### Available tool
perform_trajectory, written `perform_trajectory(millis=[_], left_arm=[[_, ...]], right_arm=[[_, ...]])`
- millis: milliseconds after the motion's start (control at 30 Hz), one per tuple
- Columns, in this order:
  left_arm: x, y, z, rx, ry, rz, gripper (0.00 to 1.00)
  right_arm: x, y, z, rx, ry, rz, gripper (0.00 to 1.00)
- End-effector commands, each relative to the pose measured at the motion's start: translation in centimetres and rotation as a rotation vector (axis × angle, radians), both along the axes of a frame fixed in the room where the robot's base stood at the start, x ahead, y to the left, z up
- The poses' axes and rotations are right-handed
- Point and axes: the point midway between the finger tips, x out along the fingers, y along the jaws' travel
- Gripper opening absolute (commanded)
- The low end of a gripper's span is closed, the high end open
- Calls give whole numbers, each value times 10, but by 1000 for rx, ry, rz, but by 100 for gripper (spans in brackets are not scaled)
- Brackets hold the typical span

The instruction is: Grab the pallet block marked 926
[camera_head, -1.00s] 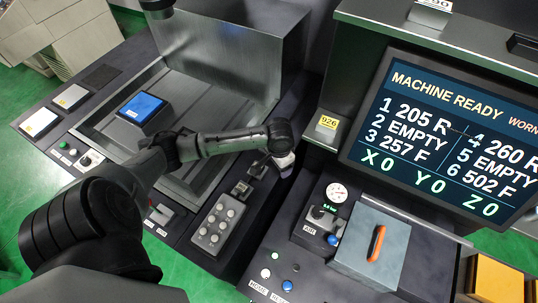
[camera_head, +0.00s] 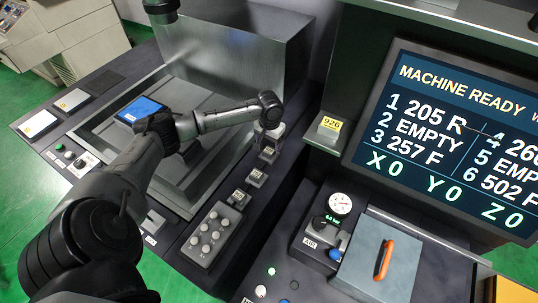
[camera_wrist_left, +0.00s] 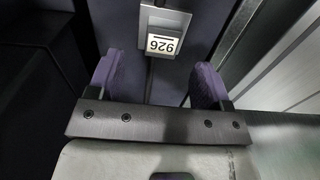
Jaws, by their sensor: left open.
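A small grey block with a white label reading 926, upside down in the left wrist view (camera_wrist_left: 162,44), stands just beyond my left gripper. My left gripper (camera_wrist_left: 160,82) is open, its two purple-padded fingers apart with nothing between them; the block shows ahead of the gap between them. In the head view my left gripper (camera_head: 268,134) hangs at the far end of a row of small labelled blocks, largely hidden by its own wrist. The nearest block (camera_head: 268,153) there has a label too small to read. My right gripper is not in view.
More small blocks (camera_head: 257,177) and a button pad (camera_head: 213,233) stand nearby. A blue-topped block (camera_head: 140,108) lies in the machine bed. A grey box with orange handle (camera_head: 384,258) stands right.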

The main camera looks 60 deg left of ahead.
Motion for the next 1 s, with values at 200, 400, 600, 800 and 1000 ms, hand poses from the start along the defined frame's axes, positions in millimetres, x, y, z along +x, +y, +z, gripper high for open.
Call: perform_trajectory(millis=[200,400,600,800,1000], left_arm=[[0,0,-11,1,0,0,72],[0,4,-36,1,3,0,72],[0,4,-55,1,0,0,72],[0,4,-59,1,0,-2,72],[0,4,-59,1,0,-2,66]], right_arm=[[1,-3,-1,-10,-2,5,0],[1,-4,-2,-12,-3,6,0],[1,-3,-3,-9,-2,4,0],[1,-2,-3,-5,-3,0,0],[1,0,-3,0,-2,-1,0]])
